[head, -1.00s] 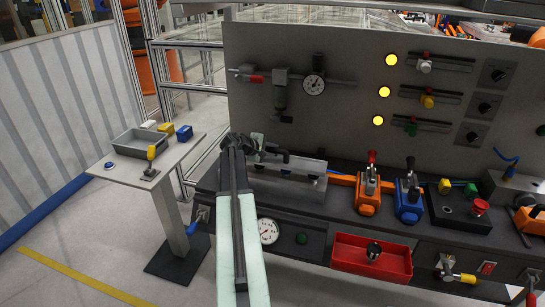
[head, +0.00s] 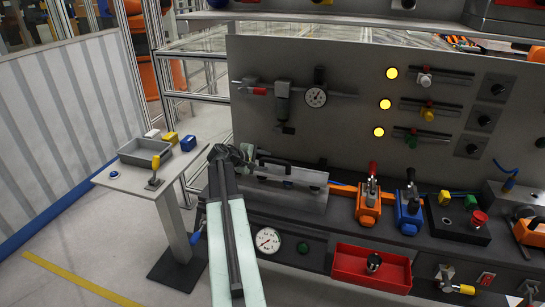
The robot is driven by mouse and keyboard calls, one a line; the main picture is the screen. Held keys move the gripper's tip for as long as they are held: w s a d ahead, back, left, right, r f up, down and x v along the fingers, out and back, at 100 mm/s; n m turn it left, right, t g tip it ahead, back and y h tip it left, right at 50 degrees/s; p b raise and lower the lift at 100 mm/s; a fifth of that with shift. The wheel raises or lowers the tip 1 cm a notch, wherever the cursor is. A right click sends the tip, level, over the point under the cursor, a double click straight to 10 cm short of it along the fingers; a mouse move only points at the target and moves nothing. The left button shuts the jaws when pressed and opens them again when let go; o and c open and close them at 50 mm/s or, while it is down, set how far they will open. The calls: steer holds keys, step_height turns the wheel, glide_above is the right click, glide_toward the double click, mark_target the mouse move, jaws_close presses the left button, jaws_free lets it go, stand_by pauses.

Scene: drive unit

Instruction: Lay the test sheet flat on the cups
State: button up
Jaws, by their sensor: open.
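My arm reaches up from the bottom, and my gripper (head: 232,154) is dark, open and seen from behind at the left end of the bench. Its fingertips are hard to make out. Just right of it lies a flat grey metal piece (head: 290,196) with a black bar handle (head: 285,166) along its back edge; this may be the test sheet or its fixture, I cannot tell. The gripper is close to its left end, and touching or apart is unclear. No cups can be told apart; my gripper and arm hide part of that area.
Orange (head: 368,205) and blue (head: 408,212) toggle clamps stand to the right on the dark bench. A red tray (head: 345,268) juts out at the front. A side table (head: 125,180) with a grey bin (head: 146,152) stands left. A grey panel (head: 345,120) rises behind.

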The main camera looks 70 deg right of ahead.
steer(key=p+v, duration=0.1)
steer(key=v, duration=0.3)
steer(key=shift+w+a+r, duration=0.1)
steer(key=shift+a, duration=0.15)
steer(key=w+a+f+t+y, duration=0.25)
steer(key=w+a, duration=0.45)
steer(key=a, duration=0.4)
steer(key=w+a+f+t+y, duration=0.1)
steer(key=w+a+f, duration=0.2)
steer(key=w+a, duration=0.7)
steer(key=w+a+f+t+y, duration=0.1)
steer(key=w+a+f+y, duration=0.3)
steer(key=a, duration=0.9)
steer(key=w+a+f+n+y, duration=0.1)
steer(key=a+f+y, duration=0.1)
steer(key=a, duration=3.3)
steer(key=shift+a+n+y, duration=0.4)
steer(key=shift+y, duration=0.25)
steer(key=shift+w, duration=0.2)
